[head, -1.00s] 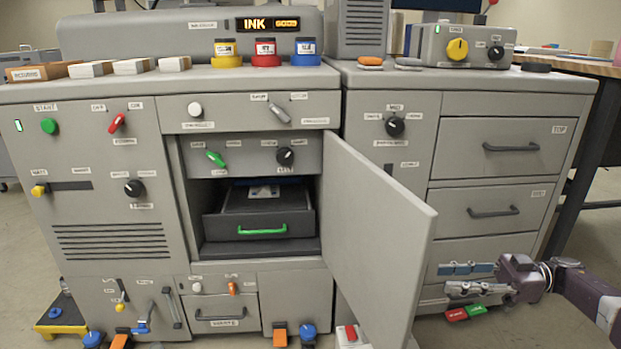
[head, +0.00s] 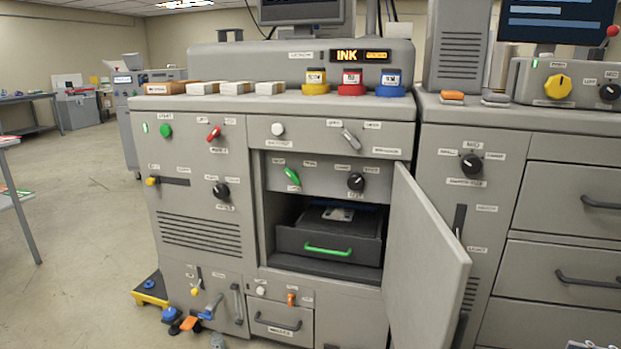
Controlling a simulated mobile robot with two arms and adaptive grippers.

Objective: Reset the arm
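Neither of my arms shows clearly in the head view. A small pale sliver (head: 590,345) at the bottom edge on the right may be the top of my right gripper, but too little of it shows to tell its state. My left gripper is out of view. The grey machine (head: 200,235) fills the middle. Its door (head: 430,265) stands open to the right, and inside is a dark drawer (head: 300,240) with a green handle (head: 327,249).
Yellow, red and blue ink jars (head: 351,83) and several blocks (head: 235,88) stand on the machine top. A drawer cabinet (head: 570,215) adjoins at right. A yellow-and-black step (head: 150,290) sits at lower left. The floor at left (head: 85,210) is open.

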